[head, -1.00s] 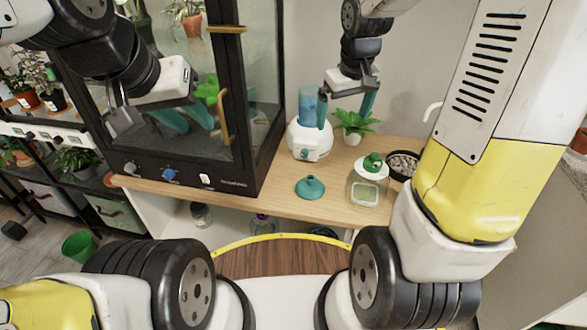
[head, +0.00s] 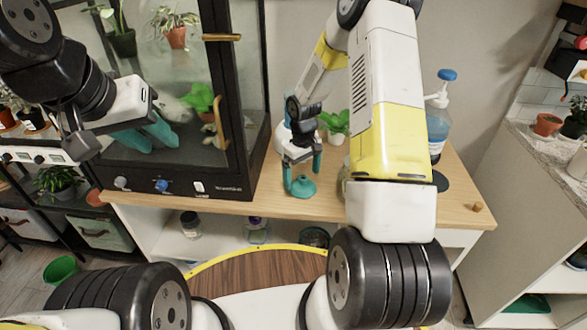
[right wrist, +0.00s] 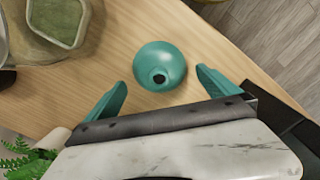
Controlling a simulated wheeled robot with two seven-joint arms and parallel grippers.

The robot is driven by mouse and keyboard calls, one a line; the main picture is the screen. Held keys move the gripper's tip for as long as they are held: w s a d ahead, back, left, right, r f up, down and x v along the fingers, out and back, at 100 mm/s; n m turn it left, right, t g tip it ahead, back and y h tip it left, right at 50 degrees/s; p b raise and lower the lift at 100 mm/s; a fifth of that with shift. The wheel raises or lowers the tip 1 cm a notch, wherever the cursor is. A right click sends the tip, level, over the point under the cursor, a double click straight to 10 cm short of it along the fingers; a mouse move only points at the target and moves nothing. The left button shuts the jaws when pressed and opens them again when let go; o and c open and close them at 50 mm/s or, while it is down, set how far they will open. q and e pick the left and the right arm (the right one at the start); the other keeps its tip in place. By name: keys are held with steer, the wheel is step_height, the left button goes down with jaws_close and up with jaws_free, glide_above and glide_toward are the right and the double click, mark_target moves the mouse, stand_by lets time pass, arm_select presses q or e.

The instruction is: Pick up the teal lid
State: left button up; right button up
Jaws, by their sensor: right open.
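The teal lid (head: 301,188) lies on the wooden counter near its front edge, a round cap with a narrower neck on top. In the right wrist view the lid (right wrist: 159,66) shows from above, with a dark hole in its top. My right gripper (head: 302,172) is open and points down above it. In the right wrist view its teal fingers (right wrist: 163,92) stand apart on either side of the lid's lower part, with no clear contact. My left gripper (head: 160,142) is open and empty, in front of the glass cabinet at the left.
The glass cabinet (head: 232,100) stands left of the lid. A green plant (head: 338,122) stands behind. A glass jar (right wrist: 58,22) is near the lid, mostly hidden by my arm in the head view. A pump bottle (head: 438,125) stands further right. The counter's right end is mostly clear.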

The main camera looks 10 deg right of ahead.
mark_target(303, 177)
steer(key=shift+f, duration=1.55)
steer(key=c, duration=1.9)
